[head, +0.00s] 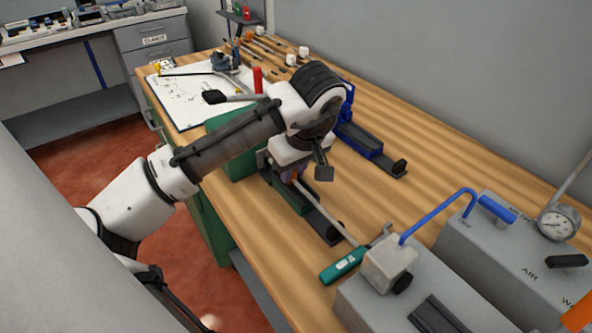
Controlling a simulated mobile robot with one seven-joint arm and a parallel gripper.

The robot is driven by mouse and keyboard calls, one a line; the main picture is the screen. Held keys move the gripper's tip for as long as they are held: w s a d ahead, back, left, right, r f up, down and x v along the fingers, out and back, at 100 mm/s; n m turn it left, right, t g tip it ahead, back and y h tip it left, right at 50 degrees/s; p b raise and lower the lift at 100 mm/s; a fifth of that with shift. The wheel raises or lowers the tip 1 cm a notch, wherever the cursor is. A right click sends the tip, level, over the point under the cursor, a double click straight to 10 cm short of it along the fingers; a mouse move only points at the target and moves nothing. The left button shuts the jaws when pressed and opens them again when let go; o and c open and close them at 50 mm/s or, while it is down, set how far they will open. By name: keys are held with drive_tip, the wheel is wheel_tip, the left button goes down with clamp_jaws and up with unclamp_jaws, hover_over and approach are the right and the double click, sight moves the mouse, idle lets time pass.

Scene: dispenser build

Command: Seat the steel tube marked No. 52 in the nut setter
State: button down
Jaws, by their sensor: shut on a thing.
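My gripper (297,176) points down over a dark rail-like fixture with a green body (290,197) near the middle of the bench. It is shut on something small. My wrist and fingers hide most of that, so I cannot read a No. 52 mark or make out the steel tube. A thin grey rod (331,222) slants from beside the gripper toward the lower right; I cannot tell whether it is held or part of the fixture. A blue fixture on a dark rail (365,141) stands behind my wrist. I cannot tell which fixture is the nut setter.
A teal-handled tool (342,266) lies at the bench's front edge beside a grey box (388,268) with a blue lever (440,215). A gauge (558,223) stands at right. A white sheet (190,98) and small tools lie at the back. Bare wood (440,160) is clear behind.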

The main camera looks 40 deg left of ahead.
drive_tip(key=shift+w+a, duration=0.15)
drive_tip(key=shift+a, duration=0.25)
drive_tip(key=c, duration=0.9)
unclamp_jaws()
drive_tip(key=shift+r+p, duration=2.85)
drive_tip(key=shift+r, duration=0.7)
